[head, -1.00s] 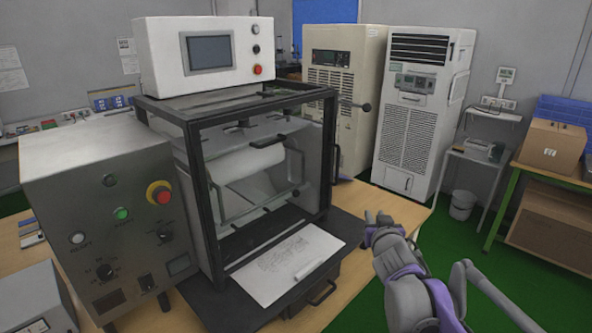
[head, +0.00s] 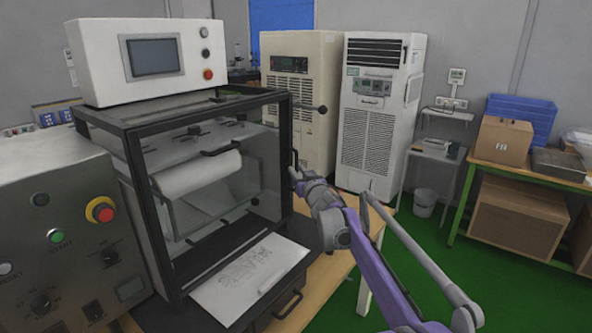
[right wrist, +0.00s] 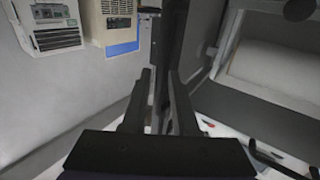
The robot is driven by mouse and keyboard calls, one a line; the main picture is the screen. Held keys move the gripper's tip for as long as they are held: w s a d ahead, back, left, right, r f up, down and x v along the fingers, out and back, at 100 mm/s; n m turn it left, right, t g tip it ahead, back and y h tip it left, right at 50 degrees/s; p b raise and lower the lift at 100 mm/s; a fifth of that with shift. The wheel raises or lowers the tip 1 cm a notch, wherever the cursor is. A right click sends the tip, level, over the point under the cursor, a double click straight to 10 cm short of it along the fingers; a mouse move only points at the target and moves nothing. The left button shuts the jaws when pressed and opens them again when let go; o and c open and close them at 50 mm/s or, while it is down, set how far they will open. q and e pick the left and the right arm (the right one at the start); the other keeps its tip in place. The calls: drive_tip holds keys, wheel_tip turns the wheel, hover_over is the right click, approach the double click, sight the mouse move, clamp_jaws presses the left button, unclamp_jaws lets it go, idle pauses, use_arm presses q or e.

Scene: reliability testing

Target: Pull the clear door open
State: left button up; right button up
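The clear door (head: 262,160) is the transparent front panel of a black-framed test chamber (head: 137,190) and looks shut. A dark upright handle (head: 295,160) shows at its right edge. My right gripper (head: 296,172) is at this handle, and its fingertips are small and partly hidden in the head view. In the right wrist view, the two dark fingers (right wrist: 161,90) stand apart on either side of a dark upright bar, which looks like the handle. I cannot tell whether they touch it. My left gripper is not in view.
A paper sheet (head: 250,283) lies on the dark ledge before the chamber. A control box (head: 60,235) with a red emergency button stands at the left. A white roll (head: 198,174) is inside the chamber. White cabinets (head: 375,120) stand behind.

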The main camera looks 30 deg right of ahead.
drive_tip(key=shift+w+d, duration=0.15)
drive_tip(key=shift+w, duration=0.7)
clamp_jaws()
idle(0.9)
